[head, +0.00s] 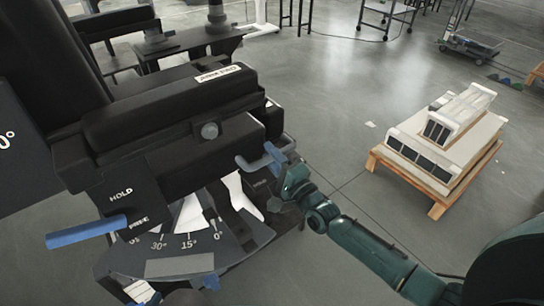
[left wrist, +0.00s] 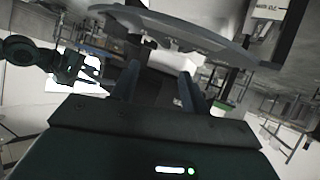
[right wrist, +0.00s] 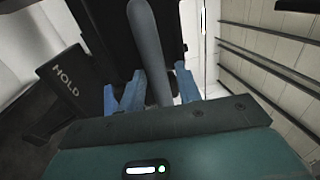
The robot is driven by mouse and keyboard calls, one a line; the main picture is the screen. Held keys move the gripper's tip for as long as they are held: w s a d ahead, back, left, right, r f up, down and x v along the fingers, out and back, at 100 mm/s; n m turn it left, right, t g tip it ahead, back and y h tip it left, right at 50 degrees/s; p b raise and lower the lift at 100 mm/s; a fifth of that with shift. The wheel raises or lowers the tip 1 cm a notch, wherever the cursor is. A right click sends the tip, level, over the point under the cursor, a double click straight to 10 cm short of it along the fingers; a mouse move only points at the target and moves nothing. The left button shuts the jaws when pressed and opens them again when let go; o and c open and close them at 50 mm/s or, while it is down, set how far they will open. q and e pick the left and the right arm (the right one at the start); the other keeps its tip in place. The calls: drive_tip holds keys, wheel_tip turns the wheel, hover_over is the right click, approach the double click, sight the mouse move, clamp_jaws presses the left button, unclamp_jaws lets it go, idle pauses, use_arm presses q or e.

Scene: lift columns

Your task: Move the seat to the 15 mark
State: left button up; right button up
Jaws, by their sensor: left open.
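The black seat (head: 175,110) fills the left of the head view. Below it is a dark curved scale (head: 185,248) marked 0°, 15° and 30°. I cannot make out clearly which mark the seat stands at. My right gripper (head: 277,157) is at a grey bar handle on the seat's right side. In the right wrist view, its blue fingers lie close on both sides of the grey bar (right wrist: 150,45). My left gripper (left wrist: 157,75) is open and empty, near a curved plate's edge.
A wooden pallet (head: 438,208) with white stacked units stands on the floor at the right. Another dark bench (head: 190,42) and a wheeled cart (head: 388,12) are at the back. The floor between the seat and the pallet is mostly clear.

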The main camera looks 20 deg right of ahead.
clamp_jaws()
idle(0.3)
